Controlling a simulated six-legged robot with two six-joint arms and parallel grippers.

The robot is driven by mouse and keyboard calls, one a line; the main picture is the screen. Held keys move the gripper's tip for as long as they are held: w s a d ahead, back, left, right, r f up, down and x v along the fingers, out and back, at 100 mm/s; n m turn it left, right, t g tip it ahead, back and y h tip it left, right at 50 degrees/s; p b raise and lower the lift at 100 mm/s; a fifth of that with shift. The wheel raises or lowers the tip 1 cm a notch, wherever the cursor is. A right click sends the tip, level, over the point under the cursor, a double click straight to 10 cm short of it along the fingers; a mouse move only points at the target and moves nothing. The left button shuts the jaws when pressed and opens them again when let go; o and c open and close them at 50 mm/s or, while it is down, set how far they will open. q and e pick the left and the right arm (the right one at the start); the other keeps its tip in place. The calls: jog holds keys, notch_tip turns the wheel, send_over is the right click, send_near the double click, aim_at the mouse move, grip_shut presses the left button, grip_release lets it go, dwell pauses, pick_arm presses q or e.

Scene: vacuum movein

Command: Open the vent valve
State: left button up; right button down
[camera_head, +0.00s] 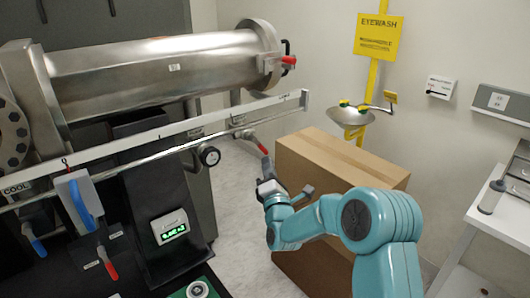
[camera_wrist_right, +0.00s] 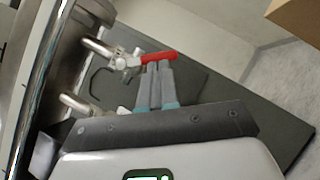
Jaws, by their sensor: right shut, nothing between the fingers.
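A valve with a red lever (camera_head: 257,143) sits on the pipework below the steel cylinder (camera_head: 160,63). Which valve is the vent valve cannot be read from any label. My right gripper (camera_head: 266,163) is just below this lever, with its fingers pointing up toward it. In the right wrist view the red lever (camera_wrist_right: 158,57) lies across the tips of my right gripper (camera_wrist_right: 159,66). The fingers are together with nothing between them. Whether the tips touch the lever is not clear. My left gripper is not in view.
Another red handle (camera_head: 288,60) is on the cylinder's end. A blue handle (camera_head: 38,246) and a red handle (camera_head: 107,263) hang at lower left. A long white rail (camera_head: 150,137) crosses above the valve. A cardboard box (camera_head: 330,170) stands close behind my right arm.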

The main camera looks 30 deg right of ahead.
aim_at(259, 145)
jog(key=shift+w+d+r, duration=0.3)
jog(key=shift+w+r, duration=0.05)
jog(key=shift+w, duration=0.25)
jog(key=shift+w+r+p, duration=0.15)
jog(key=shift+w+p, duration=0.25)
jog(key=shift+w, duration=0.15)
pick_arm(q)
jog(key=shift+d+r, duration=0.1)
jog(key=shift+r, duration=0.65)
pick_arm(e)
jog(key=shift+d, duration=0.15)
